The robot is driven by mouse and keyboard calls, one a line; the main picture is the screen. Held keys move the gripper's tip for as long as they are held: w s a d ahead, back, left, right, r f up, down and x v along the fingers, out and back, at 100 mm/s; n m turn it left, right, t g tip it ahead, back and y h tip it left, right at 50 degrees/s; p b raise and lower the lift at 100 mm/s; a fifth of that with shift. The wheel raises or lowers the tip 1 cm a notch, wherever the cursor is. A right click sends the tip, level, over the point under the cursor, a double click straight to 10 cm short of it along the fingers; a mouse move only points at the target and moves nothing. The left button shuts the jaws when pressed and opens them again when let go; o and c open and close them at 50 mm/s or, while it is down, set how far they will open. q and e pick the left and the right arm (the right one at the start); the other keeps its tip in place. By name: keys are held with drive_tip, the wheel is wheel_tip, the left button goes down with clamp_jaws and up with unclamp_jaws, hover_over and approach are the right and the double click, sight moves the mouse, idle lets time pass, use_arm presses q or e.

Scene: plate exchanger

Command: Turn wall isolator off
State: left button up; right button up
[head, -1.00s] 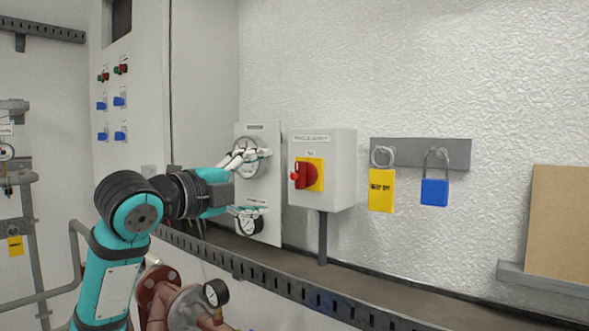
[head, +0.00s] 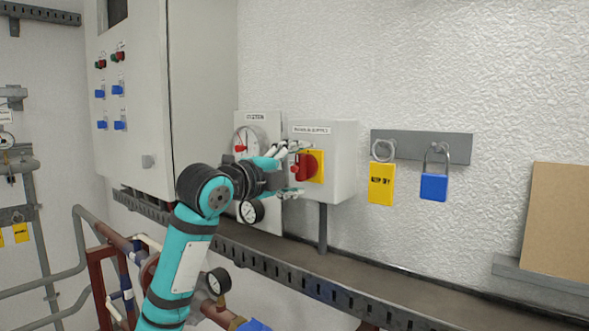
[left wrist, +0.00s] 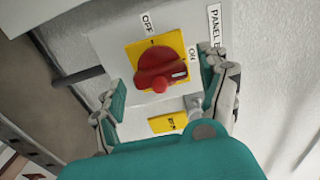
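The wall isolator is a grey box (head: 338,185) on the wall with a yellow plate and a red rotary handle (head: 306,165). In the left wrist view the red handle (left wrist: 160,74) sits on the yellow plate (left wrist: 176,42), with OFF and ON labels beside it. The handle's white-marked end points toward the ON side. My left gripper (head: 297,170) is open in front of the isolator. In the left wrist view its two fingers (left wrist: 164,98) are spread on either side of the handle, apart from it. My right gripper is not in view.
A gauge panel (head: 250,135) stands left of the isolator. A hook rail (head: 455,146) to the right holds a yellow tag (head: 381,184) and a blue padlock (head: 434,187). A slotted tray (head: 340,303) runs below. A control cabinet (head: 145,100) stands at the left.

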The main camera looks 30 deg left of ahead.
use_arm(q)
drive_tip(key=c, duration=1)
drive_tip(key=shift+n, duration=0.3)
drive_tip(key=n+p, duration=0.2)
drive_tip(key=n, duration=0.2)
drive_tip(key=n+p, duration=0.1)
drive_tip(key=n, duration=0.3)
drive_tip(key=shift+n, duration=0.3)
drive_tip(key=n+p, duration=0.2)
drive_tip(key=n, duration=0.4)
drive_tip(key=shift+p, duration=0.35)
drive_tip(key=shift+f+n+p, duration=0.15)
drive_tip(key=shift+n+p, duration=0.25)
drive_tip(key=shift+n, duration=0.9)
